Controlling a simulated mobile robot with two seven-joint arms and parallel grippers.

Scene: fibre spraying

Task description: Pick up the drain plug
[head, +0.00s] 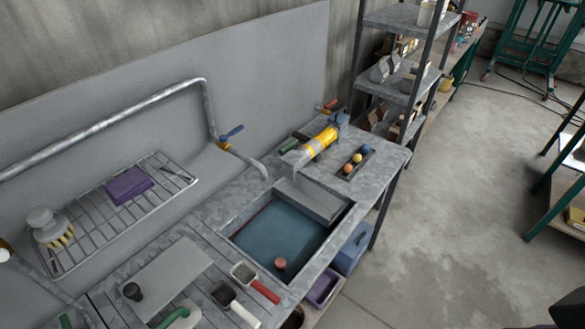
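A small reddish round piece (280,264) shows in the sink basin (238,226), near its front corner; it looks like the drain plug. The basin holds bluish water, and I cannot tell how deep the piece sits. Neither of my grippers can be made out in the head view. A dark shape (570,309) cuts into the bottom right corner, and I cannot tell what it is.
A curved pipe faucet (212,110) reaches over the counter beside the basin. Red-handled (264,291) and white-handled (243,314) tools lie in front. A wire rack (84,231) holds a purple block (129,185) and a brush (46,222). The floor at right is partly clear.

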